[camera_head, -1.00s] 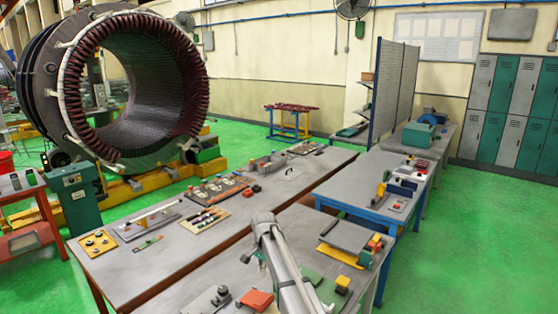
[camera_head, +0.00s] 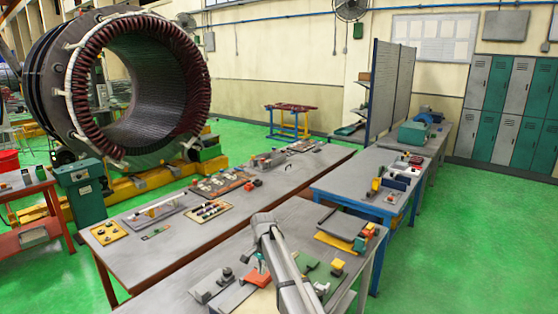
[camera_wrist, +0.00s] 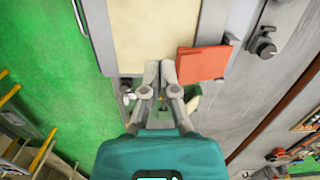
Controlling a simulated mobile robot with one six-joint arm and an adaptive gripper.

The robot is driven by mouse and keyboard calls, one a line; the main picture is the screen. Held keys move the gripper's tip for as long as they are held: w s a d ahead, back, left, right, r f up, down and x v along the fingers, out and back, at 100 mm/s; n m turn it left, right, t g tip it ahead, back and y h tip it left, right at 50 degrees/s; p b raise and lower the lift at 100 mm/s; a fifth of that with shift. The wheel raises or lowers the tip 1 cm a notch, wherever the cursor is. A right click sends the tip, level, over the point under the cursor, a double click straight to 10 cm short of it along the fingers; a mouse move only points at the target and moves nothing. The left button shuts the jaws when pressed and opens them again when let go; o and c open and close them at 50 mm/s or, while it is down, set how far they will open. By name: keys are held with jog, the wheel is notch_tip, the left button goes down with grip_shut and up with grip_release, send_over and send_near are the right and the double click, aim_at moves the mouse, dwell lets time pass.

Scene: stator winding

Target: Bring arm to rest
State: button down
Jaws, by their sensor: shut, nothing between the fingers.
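My gripper (camera_wrist: 160,73) is shut and empty in the wrist view, with its two grey fingertips together. Below them is the teal gripper body. The fingertips appear beside an orange-red block (camera_wrist: 203,62) and over the edge of a cream panel (camera_wrist: 140,37); I cannot tell the height gap. In the head view my grey arm (camera_head: 283,262) reaches up from the bottom edge over the near grey bench (camera_head: 215,270). The gripper itself is mostly hidden behind the arm there.
The near bench holds the orange-red block (camera_head: 257,277), a green plate (camera_head: 318,274) and a grey tray (camera_head: 342,223). A long bench (camera_head: 170,265) with several parts stands left, a blue-legged bench (camera_head: 355,190) right. The large stator (camera_head: 50,95) stands behind. Green floor is open at right.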

jog(key=s+d+f+n+b, duration=0.3)
jog(key=s+d+f+b, duration=0.3)
jog(key=s+d, duration=0.5)
jog(key=s+d+f+n+t+b, duration=0.1)
jog(key=s+d+f+n+b, duration=0.2)
jog(key=s+d+f+b, duration=0.4)
jog(key=s+d, duration=0.5)
jog(key=s, duration=0.5)
jog(key=shift+s+n+h, duration=0.3)
jog(key=shift+s, duration=0.1)
jog(key=shift+f, duration=0.15)
